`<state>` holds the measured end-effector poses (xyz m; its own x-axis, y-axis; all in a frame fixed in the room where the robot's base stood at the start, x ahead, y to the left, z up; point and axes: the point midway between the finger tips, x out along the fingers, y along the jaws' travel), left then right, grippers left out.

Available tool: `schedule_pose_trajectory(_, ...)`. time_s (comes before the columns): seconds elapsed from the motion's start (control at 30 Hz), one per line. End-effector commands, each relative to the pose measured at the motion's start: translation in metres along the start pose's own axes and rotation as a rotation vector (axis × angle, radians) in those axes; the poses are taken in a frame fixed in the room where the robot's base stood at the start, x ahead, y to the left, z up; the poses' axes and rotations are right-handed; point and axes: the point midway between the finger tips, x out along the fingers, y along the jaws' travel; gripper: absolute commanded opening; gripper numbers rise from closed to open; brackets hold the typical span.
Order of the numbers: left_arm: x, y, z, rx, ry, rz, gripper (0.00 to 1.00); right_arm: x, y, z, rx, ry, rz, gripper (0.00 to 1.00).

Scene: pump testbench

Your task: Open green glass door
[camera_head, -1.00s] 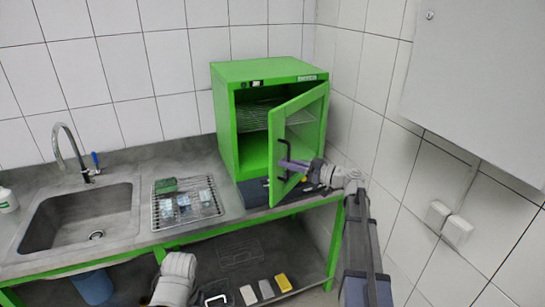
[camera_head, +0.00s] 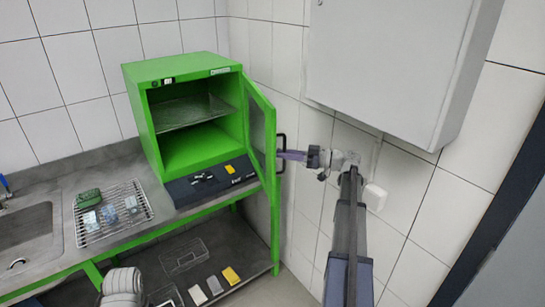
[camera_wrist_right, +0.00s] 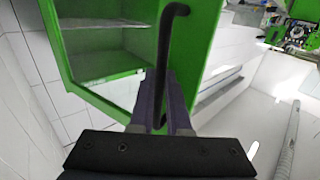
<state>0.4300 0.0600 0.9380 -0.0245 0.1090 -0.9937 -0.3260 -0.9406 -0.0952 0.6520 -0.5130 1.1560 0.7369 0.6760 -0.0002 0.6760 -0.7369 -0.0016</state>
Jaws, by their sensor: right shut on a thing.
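The green cabinet (camera_head: 185,66) stands on the counter against the tiled wall, with an empty-looking interior and a wire shelf. Its green glass door (camera_head: 262,130) is hinged on the right and stands wide open, swung out from the front. My right gripper (camera_head: 285,155) is shut on the black door handle (camera_head: 281,165) at the door's outer side. The right wrist view shows the purple fingers (camera_wrist_right: 163,100) around the lower part of the black bar handle (camera_wrist_right: 162,55). A grey left arm part (camera_head: 122,287) shows at the bottom; the left fingers are not seen.
A wire rack (camera_head: 112,209) with small items stands between the cabinet and the sink (camera_head: 27,237). A dark panel (camera_head: 210,180) sits under the cabinet. A grey wall box (camera_head: 395,60) hangs above my right arm. Trays lie on the lower shelf (camera_head: 235,262).

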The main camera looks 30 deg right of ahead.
Motion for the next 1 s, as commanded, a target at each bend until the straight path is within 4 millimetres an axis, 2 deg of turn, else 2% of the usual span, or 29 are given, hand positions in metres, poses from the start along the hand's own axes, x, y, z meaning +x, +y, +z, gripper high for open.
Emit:
schedule_pose_trajectory(0.17, 0.0, 0.0, 0.0, 0.0, 0.0, 0.0, 0.5, -0.0066, 0.0054, 0.0001, 0.001, -0.001, 0.002, 0.0)
schedule_pose_trajectory(0.53, -0.0001, 0.0, 0.0, 0.0, 0.0, 0.0, 0.5, -0.0068, 0.0058, -0.0001, 0.001, 0.0, 0.002, 0.0)
schedule_pose_trajectory(0.57, -0.0001, 0.0, 0.0, 0.0, 0.0, 0.0, 0.5, -0.0068, 0.0058, -0.0001, 0.001, 0.0, 0.002, 0.17)
schedule_pose_trajectory(0.8, -0.0001, 0.0, 0.0, 0.0, 0.0, 0.0, 0.5, -0.0065, 0.0057, -0.0001, 0.001, 0.0, 0.002, 0.44)
schedule_pose_trajectory(1.0, 0.0, 0.0, 0.0, 0.0, 0.0, 0.0, 0.5, -0.0065, 0.0056, -0.0001, 0.0, 0.0, 0.002, 0.45)
